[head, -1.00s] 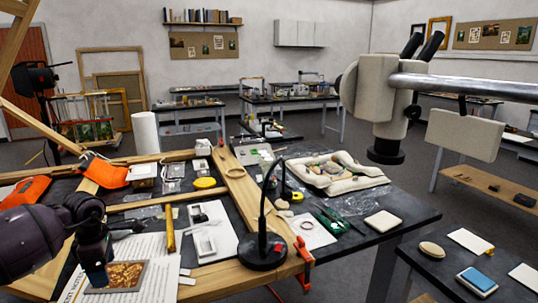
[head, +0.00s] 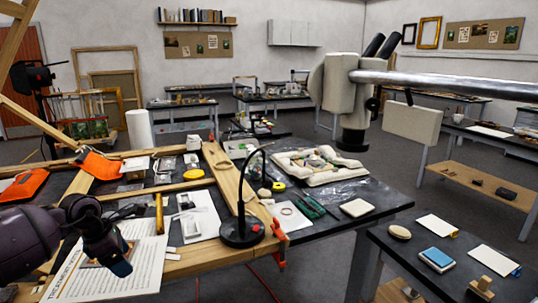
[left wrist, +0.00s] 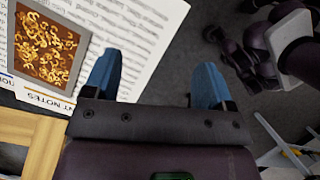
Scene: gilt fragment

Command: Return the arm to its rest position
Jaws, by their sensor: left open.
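My left gripper (head: 120,268) is open, with nothing between its blue fingertips in the left wrist view (left wrist: 155,75). It hangs at the lower left of the head view, above the near edge of the printed notes sheet (head: 140,278). My right gripper does not show.
A black gooseneck lamp (head: 242,232) stands right of the sheet on the cluttered workbench. A microscope head on a metal boom (head: 350,95) hangs at the upper right. A side table (head: 440,285) with small blocks and cards is at the lower right. Dark floor lies between them.

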